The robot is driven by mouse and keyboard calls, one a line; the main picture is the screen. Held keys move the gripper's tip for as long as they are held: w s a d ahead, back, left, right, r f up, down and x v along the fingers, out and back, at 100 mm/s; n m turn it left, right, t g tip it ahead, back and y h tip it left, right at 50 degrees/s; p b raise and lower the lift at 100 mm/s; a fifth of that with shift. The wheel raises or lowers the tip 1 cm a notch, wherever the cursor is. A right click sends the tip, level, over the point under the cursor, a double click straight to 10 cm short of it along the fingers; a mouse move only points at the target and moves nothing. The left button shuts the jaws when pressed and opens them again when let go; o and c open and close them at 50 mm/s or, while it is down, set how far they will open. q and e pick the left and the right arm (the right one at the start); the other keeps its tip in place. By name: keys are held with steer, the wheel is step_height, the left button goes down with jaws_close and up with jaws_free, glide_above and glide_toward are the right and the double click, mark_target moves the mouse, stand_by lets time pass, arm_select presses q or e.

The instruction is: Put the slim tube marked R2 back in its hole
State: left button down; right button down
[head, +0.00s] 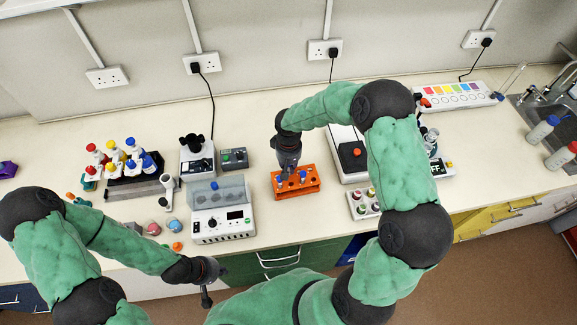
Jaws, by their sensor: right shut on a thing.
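An orange rack (312,188) stands on the bench near its front edge, at the middle of the head view. My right gripper (286,174) points down over the rack's left part and is shut on a slim tube, which the fingers and the small scale mostly hide. I cannot read its R2 mark or tell whether its lower end is in a hole. A blue-topped piece (302,176) shows in the rack just right of the gripper. My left gripper (206,299) hangs in front of the bench edge, away from the rack; its finger gap cannot be made out.
A white tray of capped vials (355,207) and a device with a dark top (352,155) are on the right. Coloured bottles (122,160) stand further left. Bench behind the rack is clear.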

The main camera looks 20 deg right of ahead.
steer(key=shift+f+b, duration=0.6)
steer(key=shift+f, duration=0.2)
steer(key=c, duration=1.1)
jaws_free()
step_height(320, 180, up, 12)
